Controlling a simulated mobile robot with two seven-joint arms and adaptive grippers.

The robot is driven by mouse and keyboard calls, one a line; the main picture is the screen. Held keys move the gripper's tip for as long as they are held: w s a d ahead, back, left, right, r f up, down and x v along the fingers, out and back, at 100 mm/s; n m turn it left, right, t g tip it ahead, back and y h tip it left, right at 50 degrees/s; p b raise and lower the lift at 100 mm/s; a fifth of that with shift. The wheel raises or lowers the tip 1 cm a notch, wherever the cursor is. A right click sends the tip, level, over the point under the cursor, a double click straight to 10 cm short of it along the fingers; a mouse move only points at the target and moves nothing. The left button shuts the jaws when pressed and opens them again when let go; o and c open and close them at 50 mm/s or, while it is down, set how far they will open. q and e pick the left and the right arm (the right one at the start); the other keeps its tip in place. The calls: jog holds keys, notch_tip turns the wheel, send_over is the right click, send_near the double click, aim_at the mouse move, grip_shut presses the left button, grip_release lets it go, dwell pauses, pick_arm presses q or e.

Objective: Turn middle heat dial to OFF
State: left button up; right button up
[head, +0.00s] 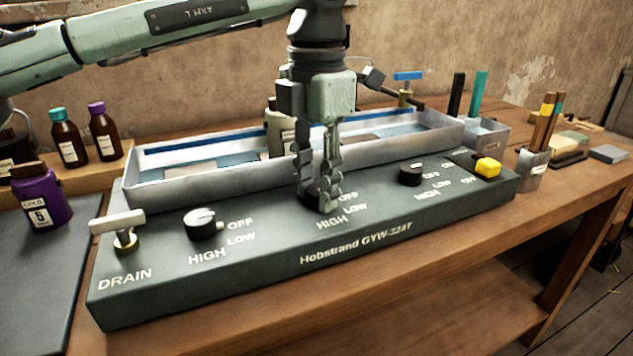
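My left gripper (322,196) points straight down over the middle of the dark green control panel (260,280). Its fingertips are low, at the place between the two visible dials. The middle heat dial is hidden behind the fingers, so its pointer cannot be read. My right gripper is out of view.
The left dial (201,224) and right dial (411,174) flank the gripper. A DRAIN handle (118,226) stands at the left end, a yellow switch (488,167) at the right. A metal trough (215,179) runs behind. Brown bottles (67,142) and a purple jar (39,200) stand left.

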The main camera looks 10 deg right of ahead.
pick_arm(q)
jog(key=c, duration=0.4)
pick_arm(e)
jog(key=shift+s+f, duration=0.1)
